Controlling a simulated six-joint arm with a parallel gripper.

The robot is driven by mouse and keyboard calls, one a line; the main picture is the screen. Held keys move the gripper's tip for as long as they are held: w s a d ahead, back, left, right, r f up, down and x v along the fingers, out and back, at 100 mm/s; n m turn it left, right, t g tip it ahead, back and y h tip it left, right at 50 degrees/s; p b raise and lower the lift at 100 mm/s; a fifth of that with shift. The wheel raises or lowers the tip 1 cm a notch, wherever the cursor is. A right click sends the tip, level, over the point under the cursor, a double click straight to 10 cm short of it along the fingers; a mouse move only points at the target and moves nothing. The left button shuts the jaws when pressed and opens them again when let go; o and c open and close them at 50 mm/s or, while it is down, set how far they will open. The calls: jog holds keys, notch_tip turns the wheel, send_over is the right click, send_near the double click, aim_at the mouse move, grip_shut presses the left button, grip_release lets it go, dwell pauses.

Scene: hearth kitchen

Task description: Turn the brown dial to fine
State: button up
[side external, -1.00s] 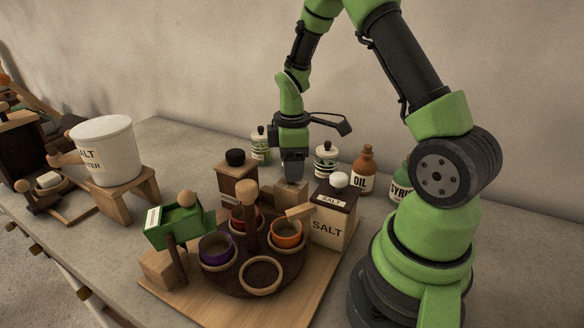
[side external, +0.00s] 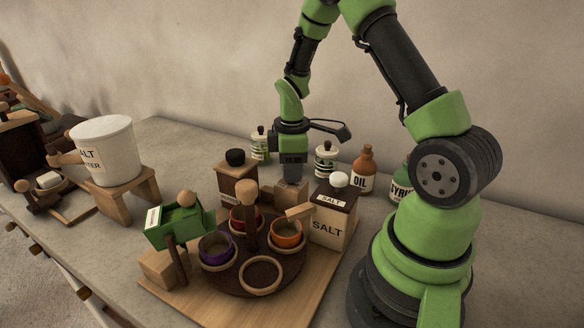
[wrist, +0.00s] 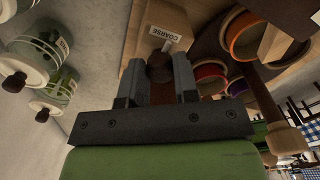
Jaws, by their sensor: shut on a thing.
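The brown dial (wrist: 160,67) is between the two fingers of my gripper (wrist: 160,75) in the wrist view. My gripper is shut on it. A pale pointer (wrist: 170,45) reaches from the dial toward a white label (wrist: 165,34) that reads COARSE upside down in this view. The dial sits at a pale wooden block (wrist: 145,18). No fine label is legible. In the side view my gripper (side external: 293,178) points down at the block, behind the round spice rack, and the dial is hidden.
A salt box (side external: 330,225) stands close to the right of my gripper and a brown box (side external: 238,185) to the left. Shakers (side external: 326,160) and an oil bottle (side external: 364,172) stand behind. The spice rack (side external: 255,285) with coloured cups is in front.

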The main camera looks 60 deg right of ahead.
jog(key=m, duration=0.4)
jog(key=shift+m, duration=0.3)
jog(key=m, duration=0.8)
jog(key=shift+a+m, duration=0.1)
jog(key=shift+m, duration=2.2)
jog(key=o, duration=0.9)
jog(key=shift+o, duration=0.2)
jog(key=shift+r, duration=0.1)
